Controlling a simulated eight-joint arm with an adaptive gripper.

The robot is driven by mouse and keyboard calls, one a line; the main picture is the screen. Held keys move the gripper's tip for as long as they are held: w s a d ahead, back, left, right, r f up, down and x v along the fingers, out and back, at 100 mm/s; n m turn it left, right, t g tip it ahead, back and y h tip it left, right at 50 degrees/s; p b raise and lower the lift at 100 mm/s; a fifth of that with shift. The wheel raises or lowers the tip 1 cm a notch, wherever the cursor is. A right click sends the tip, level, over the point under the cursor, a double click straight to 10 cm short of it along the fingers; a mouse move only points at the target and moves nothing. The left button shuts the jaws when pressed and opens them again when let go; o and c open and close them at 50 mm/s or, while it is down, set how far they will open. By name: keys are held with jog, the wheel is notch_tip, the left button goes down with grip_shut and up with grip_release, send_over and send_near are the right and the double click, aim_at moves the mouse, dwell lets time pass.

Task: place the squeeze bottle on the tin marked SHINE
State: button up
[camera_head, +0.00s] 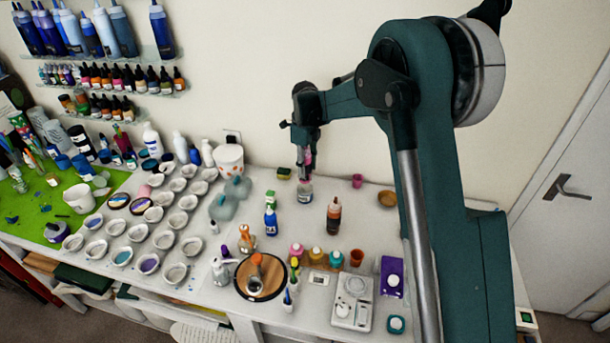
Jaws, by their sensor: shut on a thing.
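My gripper (306,160) points down over the back middle of the table and is shut on a slim pinkish thing (308,158), which looks like the squeeze bottle. The fingers hide much of it. Directly below stands a small pale round container (305,191) with a dark label, perhaps the tin marked SHINE. Its lettering is too small to read. I cannot tell whether the held thing touches it or hangs just above it.
A brown bottle (333,216) and a blue spray bottle (270,217) stand nearer the front. A sponge (284,173), a pink cup (357,181) and a wooden bowl (387,198) are nearby. Several white cups crowd the left. Bare table lies right of the brown bottle.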

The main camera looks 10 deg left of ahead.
jog(key=shift+f, duration=0.25)
jog(key=shift+f, duration=1.7)
jog(key=shift+f, duration=0.2)
jog(key=o, duration=1)
jog(key=shift+r, duration=0.25)
notch_tip(320, 180, up, 12)
jog(key=shift+f, duration=0.1)
